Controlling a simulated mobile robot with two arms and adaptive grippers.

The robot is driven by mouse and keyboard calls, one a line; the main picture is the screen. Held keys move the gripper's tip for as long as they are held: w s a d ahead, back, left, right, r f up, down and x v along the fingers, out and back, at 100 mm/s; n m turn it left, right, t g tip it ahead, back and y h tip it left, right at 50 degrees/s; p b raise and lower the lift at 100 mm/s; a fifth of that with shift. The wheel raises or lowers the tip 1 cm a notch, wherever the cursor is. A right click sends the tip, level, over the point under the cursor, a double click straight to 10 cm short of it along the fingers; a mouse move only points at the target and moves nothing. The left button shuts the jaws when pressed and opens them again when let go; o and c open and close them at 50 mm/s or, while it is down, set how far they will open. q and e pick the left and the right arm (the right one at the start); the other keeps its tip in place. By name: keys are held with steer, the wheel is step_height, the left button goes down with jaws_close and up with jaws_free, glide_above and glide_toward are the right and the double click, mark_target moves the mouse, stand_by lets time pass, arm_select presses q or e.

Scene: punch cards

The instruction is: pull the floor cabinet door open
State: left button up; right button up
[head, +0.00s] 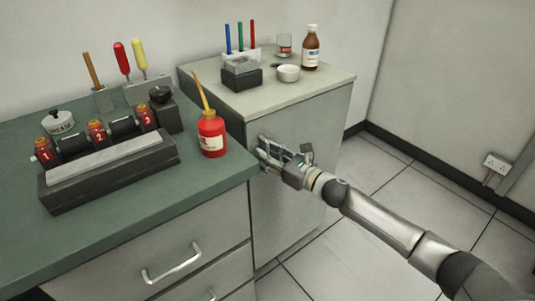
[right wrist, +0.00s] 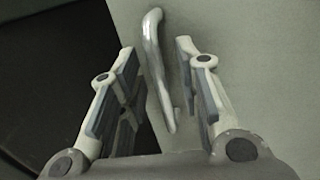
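The floor cabinet (head: 325,90) is pale grey and stands at the right end of the green bench. Its door (head: 305,195) faces the front and looks shut, flush under the top. The door's handle (right wrist: 152,60) is a curved metal bar, seen in the right wrist view between the two fingers of my right gripper. My right gripper (head: 264,150) is at the upper left part of the door. It is open, with a visible gap on both sides of the handle. In the head view the gripper hides the handle. My left gripper is not in view.
A green bench (head: 110,240) with a drawer handle (head: 172,264) adjoins the cabinet's left. A red oil can (head: 211,135) stands near the bench corner. A brown bottle (head: 311,48) and a white dish (head: 288,73) stand on the cabinet. The tiled floor (head: 370,255) in front is clear.

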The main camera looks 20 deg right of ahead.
steer(key=shift+w+a, duration=0.2)
steer(key=shift+w, duration=0.05)
steer(key=shift+c, duration=0.3)
jaws_close()
steer(key=shift+s, duration=0.1)
